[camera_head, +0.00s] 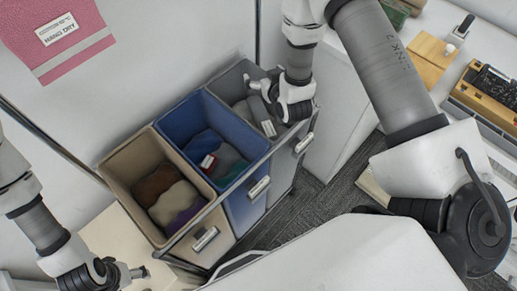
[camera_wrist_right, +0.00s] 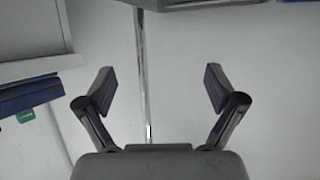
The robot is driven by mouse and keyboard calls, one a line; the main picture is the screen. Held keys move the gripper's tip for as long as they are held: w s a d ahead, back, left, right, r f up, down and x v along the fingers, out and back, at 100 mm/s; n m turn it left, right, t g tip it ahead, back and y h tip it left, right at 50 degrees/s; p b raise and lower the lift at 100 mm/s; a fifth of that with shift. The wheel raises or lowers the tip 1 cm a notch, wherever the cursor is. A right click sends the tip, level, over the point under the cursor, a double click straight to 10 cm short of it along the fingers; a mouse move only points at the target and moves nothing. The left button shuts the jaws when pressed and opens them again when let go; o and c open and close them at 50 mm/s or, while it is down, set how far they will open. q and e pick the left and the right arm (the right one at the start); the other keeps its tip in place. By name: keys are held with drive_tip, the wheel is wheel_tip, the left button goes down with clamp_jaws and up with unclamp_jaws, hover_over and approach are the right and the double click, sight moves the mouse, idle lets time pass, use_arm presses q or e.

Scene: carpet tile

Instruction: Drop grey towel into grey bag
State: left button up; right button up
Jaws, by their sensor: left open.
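The grey bag (camera_head: 228,82) is the rightmost of three bags in a laundry sorter. I cannot tell which of these is the grey towel. My right gripper (camera_head: 257,87) is over the grey bag and hides part of its opening. In the right wrist view its fingers (camera_wrist_right: 160,88) are spread with nothing between them. My left gripper (camera_head: 138,272) is open and empty at the lower left, in front of the beige bag and away from the grey one.
The beige bag (camera_head: 115,166) holds brown, tan and purple cloth. A white counter with a wooden board (camera_head: 434,52) stands at the right.

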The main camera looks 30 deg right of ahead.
drive_tip(key=v, duration=0.7)
drive_tip(key=shift+s, duration=0.2)
idle(0.4)
